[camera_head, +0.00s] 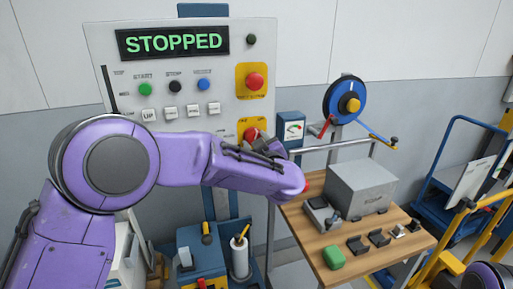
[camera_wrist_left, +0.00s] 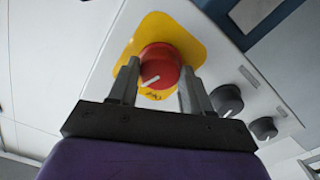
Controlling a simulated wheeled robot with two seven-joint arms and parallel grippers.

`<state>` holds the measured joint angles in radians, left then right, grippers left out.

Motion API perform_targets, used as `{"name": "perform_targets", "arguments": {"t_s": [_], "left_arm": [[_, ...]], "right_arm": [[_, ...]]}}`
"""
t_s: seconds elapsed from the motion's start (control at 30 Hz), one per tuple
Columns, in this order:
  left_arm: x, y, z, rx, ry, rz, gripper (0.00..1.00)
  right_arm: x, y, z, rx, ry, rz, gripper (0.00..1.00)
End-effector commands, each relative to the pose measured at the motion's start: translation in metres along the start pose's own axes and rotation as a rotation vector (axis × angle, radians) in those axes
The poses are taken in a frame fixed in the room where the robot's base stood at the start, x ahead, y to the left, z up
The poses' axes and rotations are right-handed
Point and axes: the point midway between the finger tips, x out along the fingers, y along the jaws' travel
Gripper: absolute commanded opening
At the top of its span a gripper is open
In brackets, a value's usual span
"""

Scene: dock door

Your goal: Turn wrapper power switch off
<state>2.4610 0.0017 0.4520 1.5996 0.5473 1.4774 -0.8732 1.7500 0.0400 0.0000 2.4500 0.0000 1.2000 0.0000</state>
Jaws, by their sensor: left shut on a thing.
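The wrapper power switch is a red rotary knob (camera_head: 250,134) on a yellow plate (camera_head: 244,123), low on the right side of the grey control panel. In the left wrist view the red knob (camera_wrist_left: 160,62) shows a white pointer line slanting toward its lower left, on its yellow plate (camera_wrist_left: 193,38). My left gripper (camera_head: 257,143) is at the panel, with one finger on each side of the knob, shut on it. In the head view the gripper partly covers the knob. My right gripper is not in view.
The panel display (camera_head: 173,42) reads STOPPED in green. A red emergency button (camera_head: 254,81) sits above the switch. Dark knobs (camera_wrist_left: 227,100) lie beside it in the wrist view. A wooden-topped table (camera_head: 316,253) with a grey box (camera_head: 361,188) stands right of my arm.

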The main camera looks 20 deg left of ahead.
Motion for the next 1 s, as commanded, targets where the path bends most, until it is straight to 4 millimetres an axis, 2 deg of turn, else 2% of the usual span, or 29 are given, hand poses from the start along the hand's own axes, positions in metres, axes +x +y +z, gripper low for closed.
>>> {"name": "perform_targets", "arguments": {"t_s": [1.0], "left_arm": [[0.0, 0.0, 0.003, -0.924, 0.0, -0.001, 0.18]], "right_arm": [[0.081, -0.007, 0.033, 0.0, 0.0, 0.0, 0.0]]}}
